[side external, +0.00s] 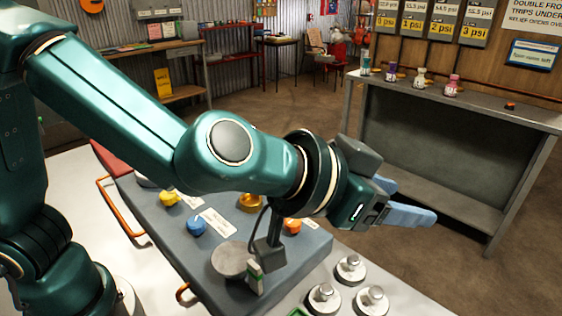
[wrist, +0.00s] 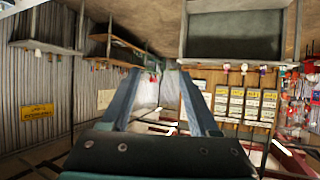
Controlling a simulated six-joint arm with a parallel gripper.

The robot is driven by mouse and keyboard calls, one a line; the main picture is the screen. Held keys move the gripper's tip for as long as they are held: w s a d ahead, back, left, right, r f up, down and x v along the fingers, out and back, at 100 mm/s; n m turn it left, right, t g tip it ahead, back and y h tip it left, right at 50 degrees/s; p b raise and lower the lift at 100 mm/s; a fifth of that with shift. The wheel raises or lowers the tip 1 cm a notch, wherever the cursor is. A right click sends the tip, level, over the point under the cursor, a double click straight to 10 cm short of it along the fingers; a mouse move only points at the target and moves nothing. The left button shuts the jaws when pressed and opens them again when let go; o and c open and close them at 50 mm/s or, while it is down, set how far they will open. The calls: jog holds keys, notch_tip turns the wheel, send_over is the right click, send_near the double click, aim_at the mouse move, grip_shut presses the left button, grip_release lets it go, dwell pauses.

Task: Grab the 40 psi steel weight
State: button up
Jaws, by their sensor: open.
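Three round steel weights with knobs stand on the white surface at the bottom of the side view: one at the back (side external: 350,269), one at the front left (side external: 323,298) and one at the front right (side external: 373,300). Their markings are too small to read, so I cannot tell which is the 40 psi one. My gripper (side external: 414,203) is above and to the right of them, with its blue fingers pointing right, away from the weights. It is open and empty. In the wrist view its fingers (wrist: 158,80) stand apart, and no weight shows there.
A grey panel box (side external: 185,235) with coloured knobs and a round grey disc (side external: 230,260) lies below my arm. A grey bench (side external: 450,150) with small bottles stands behind on the right. Pressure signs (side external: 428,28) hang on the wall.

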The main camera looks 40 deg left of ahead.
aim_at(381, 292)
notch_tip(381, 292, down, 18)
jog(key=shift+w+f, duration=0.1)
jog(key=shift+f, duration=0.05)
jog(key=shift+x, duration=2.5)
jog(key=shift+c, duration=0.3)
grip_shut()
